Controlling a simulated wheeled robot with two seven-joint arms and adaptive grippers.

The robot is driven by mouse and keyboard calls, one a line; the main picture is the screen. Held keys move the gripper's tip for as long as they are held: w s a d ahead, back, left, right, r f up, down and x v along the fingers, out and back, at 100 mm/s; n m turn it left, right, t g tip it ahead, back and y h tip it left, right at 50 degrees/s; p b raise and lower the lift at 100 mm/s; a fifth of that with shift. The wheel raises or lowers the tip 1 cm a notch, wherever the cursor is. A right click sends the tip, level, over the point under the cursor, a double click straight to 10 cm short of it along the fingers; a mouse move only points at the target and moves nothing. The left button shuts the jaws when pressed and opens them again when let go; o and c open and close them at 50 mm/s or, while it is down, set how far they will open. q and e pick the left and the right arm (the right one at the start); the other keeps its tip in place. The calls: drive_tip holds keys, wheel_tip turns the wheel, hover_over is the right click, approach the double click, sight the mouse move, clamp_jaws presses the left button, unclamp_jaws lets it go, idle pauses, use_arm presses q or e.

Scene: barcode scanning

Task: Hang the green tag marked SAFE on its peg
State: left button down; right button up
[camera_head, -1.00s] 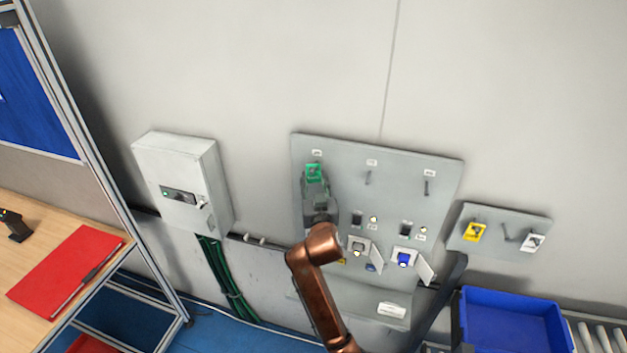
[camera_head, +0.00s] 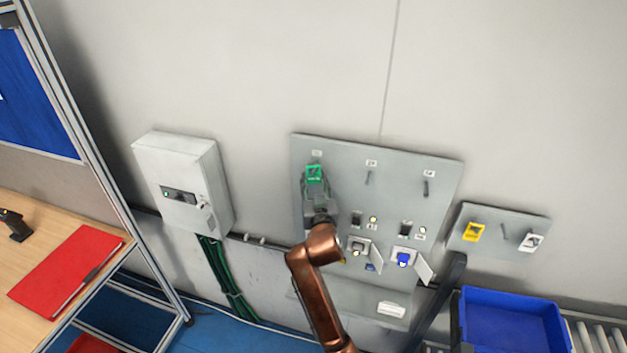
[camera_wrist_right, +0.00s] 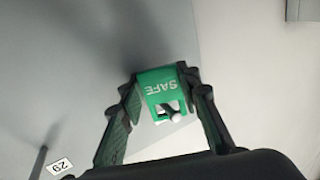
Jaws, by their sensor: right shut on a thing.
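The green tag marked SAFE (camera_head: 314,174) is in front of the upper left of the grey panel (camera_head: 400,160), just below the leftmost small label. My right gripper (camera_head: 315,185) is shut on it, with the arm reaching up from below. A pale round tip shows at the tag's opening; I cannot tell whether the peg passes through. The leftmost peg is otherwise hidden. My left gripper is not in view.
Two bare pegs, a middle one (camera_head: 368,178) and a right one (camera_head: 426,188), stick out from the panel. Below are switches and an open-flapped blue socket (camera_head: 404,259). A small board with a yellow tag (camera_head: 473,232) and a blue crate (camera_head: 510,295) are at right.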

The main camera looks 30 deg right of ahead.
drive_tip(key=o, duration=1.2)
drive_tip(key=shift+o, duration=0.4)
